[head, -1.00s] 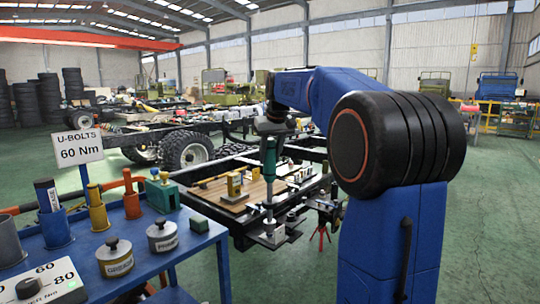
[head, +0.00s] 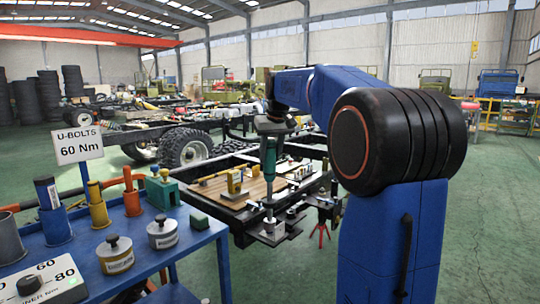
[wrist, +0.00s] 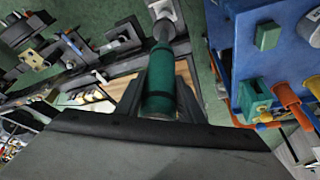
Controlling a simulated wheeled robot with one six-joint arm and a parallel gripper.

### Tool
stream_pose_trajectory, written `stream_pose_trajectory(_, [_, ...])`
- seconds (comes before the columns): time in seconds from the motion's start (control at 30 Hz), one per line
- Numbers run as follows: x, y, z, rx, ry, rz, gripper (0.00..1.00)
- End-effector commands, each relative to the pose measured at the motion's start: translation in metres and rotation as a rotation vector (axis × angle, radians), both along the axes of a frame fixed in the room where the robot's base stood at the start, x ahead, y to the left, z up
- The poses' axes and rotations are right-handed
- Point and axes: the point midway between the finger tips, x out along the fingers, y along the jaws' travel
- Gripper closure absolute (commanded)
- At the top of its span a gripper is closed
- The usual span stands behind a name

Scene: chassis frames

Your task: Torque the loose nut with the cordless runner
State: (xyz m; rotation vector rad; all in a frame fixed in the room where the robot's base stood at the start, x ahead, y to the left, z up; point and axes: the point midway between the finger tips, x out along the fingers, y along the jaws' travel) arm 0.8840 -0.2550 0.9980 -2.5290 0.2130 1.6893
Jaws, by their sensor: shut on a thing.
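My gripper (head: 269,130) is shut on the green cordless runner (head: 268,162), held upright with its nose down. In the wrist view, my dark fingers (wrist: 160,90) stand on both sides of the runner's green body (wrist: 160,75). I cannot make out the loose nut. The sign (head: 79,145) reads "U-BOLTS 60 Nm".
The blue cart (head: 190,245) at left holds two lidded pots (head: 115,255), coloured holders with tools (head: 98,215), a green fixture (head: 161,190) and a green block (head: 199,222). A wooden board (head: 245,195) with parts lies on the chassis. The green floor at right is clear.

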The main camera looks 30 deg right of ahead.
Motion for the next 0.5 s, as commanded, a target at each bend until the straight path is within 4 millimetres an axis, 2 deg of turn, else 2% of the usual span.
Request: stream_pose_trajectory(0.5, [-0.0001,0.0,-0.007,-0.001,-0.003,0.0,1.0])
